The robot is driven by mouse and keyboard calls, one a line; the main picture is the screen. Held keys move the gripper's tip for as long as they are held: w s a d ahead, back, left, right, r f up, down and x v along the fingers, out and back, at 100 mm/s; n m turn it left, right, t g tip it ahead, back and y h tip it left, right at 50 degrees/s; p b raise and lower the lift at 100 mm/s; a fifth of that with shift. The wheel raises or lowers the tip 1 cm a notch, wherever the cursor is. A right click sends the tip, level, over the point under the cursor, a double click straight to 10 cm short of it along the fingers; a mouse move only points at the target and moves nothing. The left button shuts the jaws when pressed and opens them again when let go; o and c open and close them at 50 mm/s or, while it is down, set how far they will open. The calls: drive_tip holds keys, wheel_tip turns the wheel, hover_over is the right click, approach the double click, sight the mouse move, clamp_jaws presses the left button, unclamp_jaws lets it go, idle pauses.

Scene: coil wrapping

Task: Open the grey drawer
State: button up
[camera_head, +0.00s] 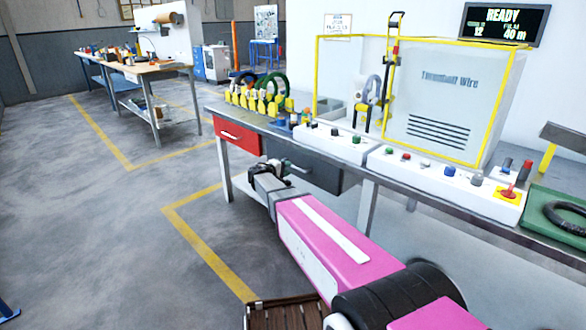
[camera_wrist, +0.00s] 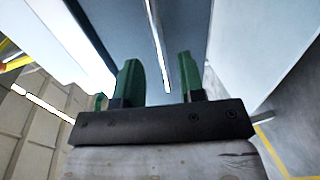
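The grey drawer (camera_head: 322,174) is under the workbench top, right of the red drawer, and looks closed. My gripper (camera_head: 284,168) is at its front and hides part of it in the head view. In the wrist view my gripper's two green fingers (camera_wrist: 158,70) are apart with nothing held. A thin bright handle bar (camera_wrist: 156,40) on the dark grey drawer front (camera_wrist: 112,25) runs between the fingers in the picture. I cannot tell whether the fingers touch the bar or how deep they reach around it.
The red drawer (camera_head: 238,136) is closed at the left. The bench top (camera_head: 262,125) carries a yellow coil rack (camera_head: 255,103), control panels (camera_head: 445,178) and a yellow-framed machine (camera_head: 450,100). A bench leg (camera_head: 367,205) stands right of the drawer. The floor at left is clear.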

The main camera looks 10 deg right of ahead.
drive_tip(key=shift+x, duration=2.5)
drive_tip(key=shift+s, duration=0.1)
clamp_jaws()
